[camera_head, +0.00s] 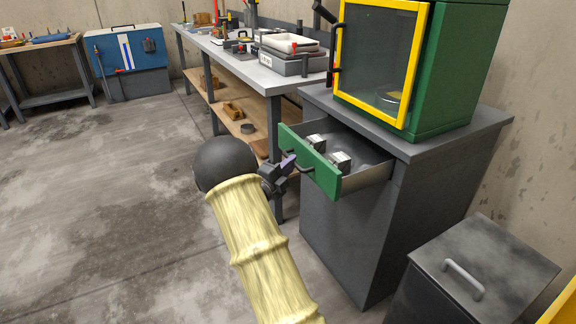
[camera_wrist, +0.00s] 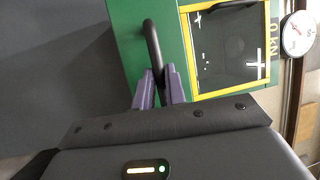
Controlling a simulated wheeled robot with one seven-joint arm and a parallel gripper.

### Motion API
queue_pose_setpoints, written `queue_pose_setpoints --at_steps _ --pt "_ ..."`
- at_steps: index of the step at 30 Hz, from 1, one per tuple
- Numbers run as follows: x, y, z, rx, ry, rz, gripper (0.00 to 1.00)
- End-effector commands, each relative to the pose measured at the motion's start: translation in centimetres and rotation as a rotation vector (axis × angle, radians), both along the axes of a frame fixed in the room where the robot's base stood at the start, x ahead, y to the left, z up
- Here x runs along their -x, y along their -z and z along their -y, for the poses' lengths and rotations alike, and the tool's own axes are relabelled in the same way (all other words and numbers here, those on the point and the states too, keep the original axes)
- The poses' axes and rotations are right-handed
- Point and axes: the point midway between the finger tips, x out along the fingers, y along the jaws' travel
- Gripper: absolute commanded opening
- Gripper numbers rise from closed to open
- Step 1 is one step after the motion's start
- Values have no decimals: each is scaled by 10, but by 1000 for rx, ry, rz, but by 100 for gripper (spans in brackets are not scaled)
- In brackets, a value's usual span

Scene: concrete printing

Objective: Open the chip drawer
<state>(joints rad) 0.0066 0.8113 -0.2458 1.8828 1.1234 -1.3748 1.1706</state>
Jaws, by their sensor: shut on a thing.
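The chip drawer has a green front (camera_head: 325,178) and stands pulled out of the grey cabinet (camera_head: 345,225). Its inside shows from above, with small pale grey blocks (camera_head: 341,160) lying in it. My gripper (camera_head: 291,164) is at the drawer front and shut on its black bar handle (camera_head: 305,170). In the wrist view the purple fingers (camera_wrist: 159,90) close around the lower end of the handle (camera_wrist: 152,42), against the green drawer front (camera_wrist: 125,45). The exact contact is partly hidden by the fingers.
A green machine with a yellow-framed window door (camera_head: 409,118) stands on the cabinet. A grey lidded bin (camera_head: 485,265) is at the lower right. A workbench (camera_head: 265,82) with tools and trays runs behind. The concrete floor at left (camera_head: 100,190) is clear.

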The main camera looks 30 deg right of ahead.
Motion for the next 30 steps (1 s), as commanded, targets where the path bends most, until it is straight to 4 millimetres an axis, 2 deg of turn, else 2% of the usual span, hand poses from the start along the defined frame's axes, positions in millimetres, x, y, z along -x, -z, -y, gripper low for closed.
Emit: queue_pose_setpoints --at_steps 5,6,9,20,26,30 --pt "0 1 -1 -3 -1 -2 0" --pt "0 1 -1 -3 -1 -2 16" --pt "0 1 -1 -2 -1 -1 34" --pt "0 1 -4 0 -2 0 34" --pt "7 4 -26 -2 -4 -2 34" --pt "15 8 -51 -1 -6 -2 34"
